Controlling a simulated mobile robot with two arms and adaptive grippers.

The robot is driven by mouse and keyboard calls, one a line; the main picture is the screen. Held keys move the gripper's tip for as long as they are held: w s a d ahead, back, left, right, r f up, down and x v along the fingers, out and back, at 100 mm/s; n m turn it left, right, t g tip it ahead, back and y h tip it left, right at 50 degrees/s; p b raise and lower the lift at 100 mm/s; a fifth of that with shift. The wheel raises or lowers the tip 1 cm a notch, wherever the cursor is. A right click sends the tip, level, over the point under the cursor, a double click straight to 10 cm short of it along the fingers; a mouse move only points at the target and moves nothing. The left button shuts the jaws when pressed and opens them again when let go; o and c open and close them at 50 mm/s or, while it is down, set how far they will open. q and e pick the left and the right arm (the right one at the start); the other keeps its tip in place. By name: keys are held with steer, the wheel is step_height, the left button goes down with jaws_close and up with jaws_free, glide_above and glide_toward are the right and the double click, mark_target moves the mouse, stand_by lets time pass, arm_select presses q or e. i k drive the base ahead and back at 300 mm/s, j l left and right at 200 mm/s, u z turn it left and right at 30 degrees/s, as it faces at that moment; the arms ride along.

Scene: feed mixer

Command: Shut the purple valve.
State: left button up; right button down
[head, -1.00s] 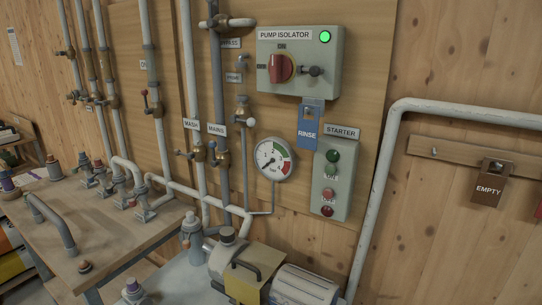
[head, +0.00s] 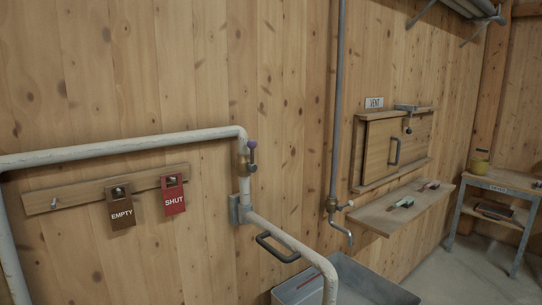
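A valve with a purple-tipped handle (head: 252,146) is on the white pipe, just below the bend where the pipe turns down. Its brass-coloured body (head: 243,163) sits on the vertical stretch of pipe, and a small dark knob shows beside it. The purple tip points up, roughly along that vertical pipe. The valve is small in the view, so its exact lever angle is hard to read. Neither of my grippers is in view.
A peg rail (head: 70,195) holds a brown EMPTY tag (head: 121,212) and a red SHUT tag (head: 173,196). Below the valve are a black handle (head: 277,248) and a grey trough (head: 350,275). A tap (head: 333,205), a VENT hatch (head: 382,152) and a shelf (head: 400,208) are to the right.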

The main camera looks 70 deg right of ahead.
mark_target(252, 144)
steer(key=z, duration=2)
